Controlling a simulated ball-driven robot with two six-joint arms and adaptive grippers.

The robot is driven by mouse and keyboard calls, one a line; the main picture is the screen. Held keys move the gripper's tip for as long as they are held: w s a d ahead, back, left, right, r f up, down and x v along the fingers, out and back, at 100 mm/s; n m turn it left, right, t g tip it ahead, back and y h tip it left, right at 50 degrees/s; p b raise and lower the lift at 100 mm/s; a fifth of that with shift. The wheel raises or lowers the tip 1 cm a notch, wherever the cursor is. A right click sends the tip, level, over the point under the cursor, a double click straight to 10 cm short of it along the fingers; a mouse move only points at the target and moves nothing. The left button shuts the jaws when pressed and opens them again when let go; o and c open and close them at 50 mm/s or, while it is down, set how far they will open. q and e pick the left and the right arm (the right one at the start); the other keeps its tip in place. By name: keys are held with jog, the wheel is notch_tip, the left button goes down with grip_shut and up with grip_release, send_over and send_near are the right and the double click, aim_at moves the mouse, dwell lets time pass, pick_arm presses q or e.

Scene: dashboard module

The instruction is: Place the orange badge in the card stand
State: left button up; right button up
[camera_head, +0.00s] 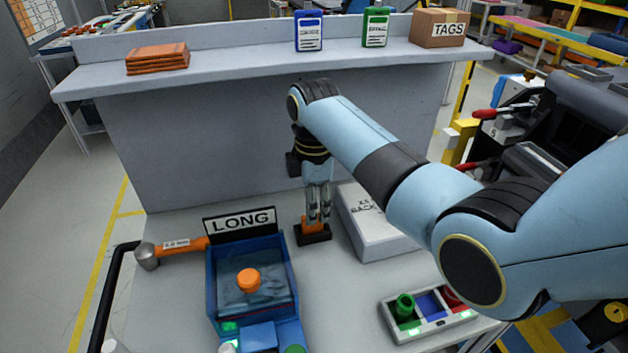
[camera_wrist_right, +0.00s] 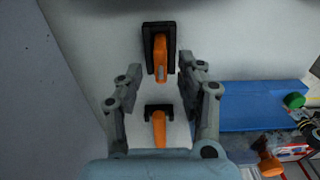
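An orange piece that looks like the orange badge (camera_head: 311,224) is upright in a small black stand (camera_head: 312,239) on the grey worktop. My right gripper (camera_head: 318,215) points straight down just above and behind it. In the right wrist view the black stand with its orange piece (camera_wrist_right: 160,55) lies just beyond the fingertips. A second black-and-orange shape (camera_wrist_right: 157,125) shows between the fingers, and I cannot tell what it is. My right fingers (camera_wrist_right: 160,80) are apart, with neither seen touching the orange piece. My left gripper is not in view.
A tray (camera_head: 430,325) with coloured pieces is at front right. Blue (camera_head: 309,30) and green (camera_head: 376,25) badges stand on the rear shelf.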

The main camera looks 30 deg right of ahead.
notch_tip(320, 180, up, 8)
dwell(0.7)
